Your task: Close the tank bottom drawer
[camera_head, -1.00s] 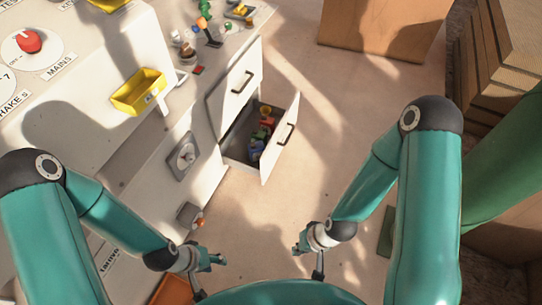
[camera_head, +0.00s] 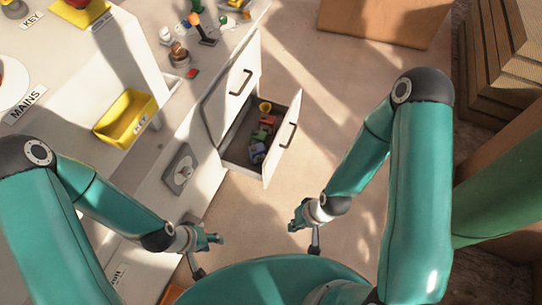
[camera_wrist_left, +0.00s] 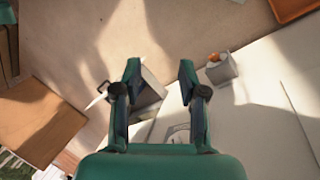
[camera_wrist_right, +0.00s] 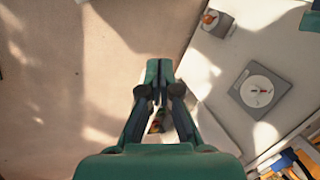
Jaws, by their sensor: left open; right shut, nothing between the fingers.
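The white bottom drawer (camera_head: 281,141) stands pulled out of the white cabinet in the head view, its dark handle (camera_head: 287,135) on the front panel. Several small coloured things (camera_head: 264,135) lie inside it. The drawer above it (camera_head: 239,83) looks shut. My left gripper (camera_head: 218,239) is open and empty, in front of the cabinet's side and apart from the drawer; its fingers also show in the left wrist view (camera_wrist_left: 157,80). My right gripper (camera_head: 294,222) is shut and empty, nearer to me than the drawer front and apart from it. In the right wrist view its fingertips (camera_wrist_right: 159,72) meet.
Wooden boxes (camera_head: 385,22) stand at the back right. The floor (camera_head: 335,120) before the drawer is clear.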

